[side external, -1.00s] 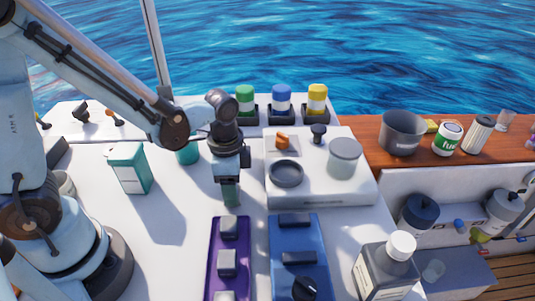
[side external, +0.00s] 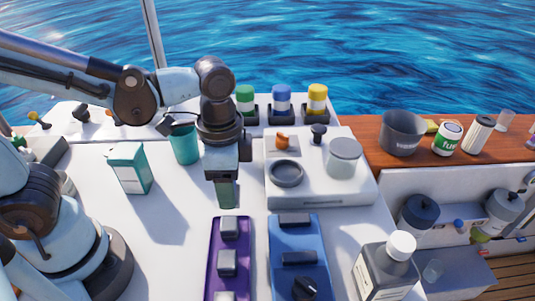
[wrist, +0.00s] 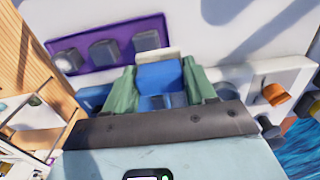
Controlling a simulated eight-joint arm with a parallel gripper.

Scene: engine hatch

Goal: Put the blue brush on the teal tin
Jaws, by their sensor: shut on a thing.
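My gripper (side external: 226,194) points down over the white deck, just left of the white raised box and above the far end of the purple panel. In the wrist view its green fingers (wrist: 160,88) are shut on the blue brush (wrist: 158,76), which has a pale end. The brush is mostly hidden by the fingers in the side view. The teal tin (side external: 185,148) stands upright on the deck, left of and behind my gripper and apart from it. It is not clearly seen in the wrist view.
A teal-and-white carton (side external: 129,168) stands left of the tin. The purple panel (side external: 212,270) and blue panel (side external: 318,262) lie in front. The white raised box (side external: 325,193) is to the right, with a dark ring and a jar on it. Green, blue and yellow-topped jars stand behind.

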